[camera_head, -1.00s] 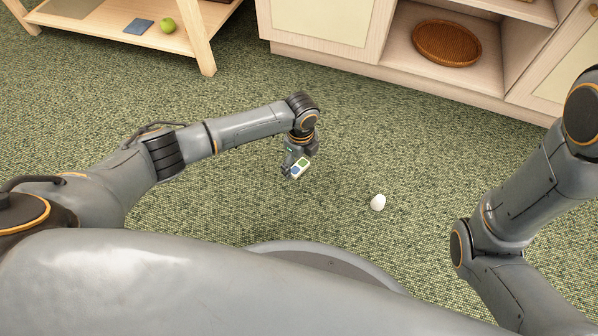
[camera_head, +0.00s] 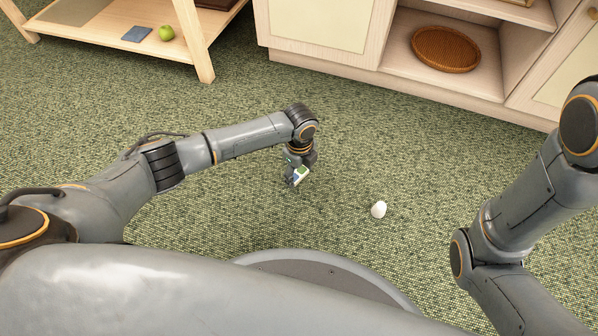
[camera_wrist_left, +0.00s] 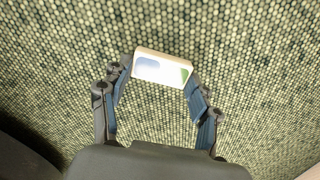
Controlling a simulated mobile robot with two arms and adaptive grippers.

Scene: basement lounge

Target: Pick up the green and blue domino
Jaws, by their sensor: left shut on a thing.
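The domino is a small white block with a green patch and a blue patch. In the head view the domino (camera_head: 301,174) is at my left gripper (camera_head: 292,179), in front of the green carpet. In the left wrist view the domino (camera_wrist_left: 162,68) sits between the two fingertips of my left gripper (camera_wrist_left: 160,80), one finger at each end. The left gripper is shut on it.
A white egg-shaped object (camera_head: 379,210) lies on the carpet right of the domino. A wooden shelf unit (camera_head: 440,88) with a wicker basket (camera_head: 446,49) stands behind. A low table (camera_head: 130,55) at upper left bears a green apple (camera_head: 166,33) and a blue flat item (camera_head: 137,34).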

